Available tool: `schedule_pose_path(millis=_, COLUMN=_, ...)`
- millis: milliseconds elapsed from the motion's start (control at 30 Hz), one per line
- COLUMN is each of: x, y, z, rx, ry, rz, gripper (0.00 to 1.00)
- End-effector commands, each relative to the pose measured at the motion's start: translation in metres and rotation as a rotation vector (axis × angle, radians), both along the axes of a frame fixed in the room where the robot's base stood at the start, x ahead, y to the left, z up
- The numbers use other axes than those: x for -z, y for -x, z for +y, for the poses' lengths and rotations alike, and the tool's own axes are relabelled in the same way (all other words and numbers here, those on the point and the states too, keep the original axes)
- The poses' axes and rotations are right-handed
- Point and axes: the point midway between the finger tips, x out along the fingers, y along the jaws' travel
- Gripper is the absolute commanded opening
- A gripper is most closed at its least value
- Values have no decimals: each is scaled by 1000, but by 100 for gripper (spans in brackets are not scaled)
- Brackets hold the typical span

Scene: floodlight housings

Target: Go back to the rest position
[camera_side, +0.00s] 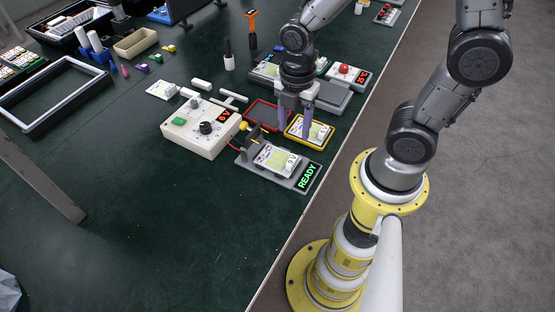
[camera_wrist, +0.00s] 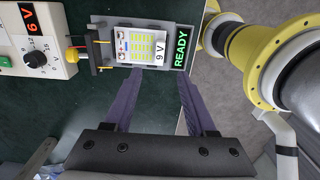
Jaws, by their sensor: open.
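My gripper (camera_side: 295,123) is open, its two purple-grey fingers pointing down. In the side view it overlaps the yellow-rimmed tray (camera_side: 291,137), which has a light panel (camera_side: 318,132) in it; I cannot tell the height of the fingers above it. In the wrist view the open fingertips (camera_wrist: 156,78) show with nothing visible held between them. A white panel marked 9 V (camera_side: 277,160) lies on the grey fixture whose display reads READY (camera_side: 309,177). The same panel (camera_wrist: 143,46) and the READY display (camera_wrist: 181,47) are beyond the fingertips in the wrist view.
A white supply box reading 6 V (camera_side: 201,128) stands left of the fixture, with a dark clamp-like part between them. A red-rimmed tray (camera_side: 258,113) and a grey unit with a red button (camera_side: 344,69) are close behind. The table's front left is clear.

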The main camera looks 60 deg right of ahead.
Motion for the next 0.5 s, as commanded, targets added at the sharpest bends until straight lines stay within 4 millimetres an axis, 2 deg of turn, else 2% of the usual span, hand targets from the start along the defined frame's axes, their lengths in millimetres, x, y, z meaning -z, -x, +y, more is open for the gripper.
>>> schedule_pose_path(millis=100, x=-17, y=-1, z=0, rx=0, ry=0, rz=-4, gripper=56)
schedule_pose_path(millis=333, x=-36, y=-3, z=-1, rx=6, ry=-2, rz=-31, gripper=56)
schedule_pose_path(millis=433, x=-58, y=-7, z=-3, rx=15, ry=-6, rz=-112, gripper=56)
schedule_pose_path(millis=500, x=-79, y=-5, z=-5, rx=51, ry=-13, rz=-190, gripper=56)
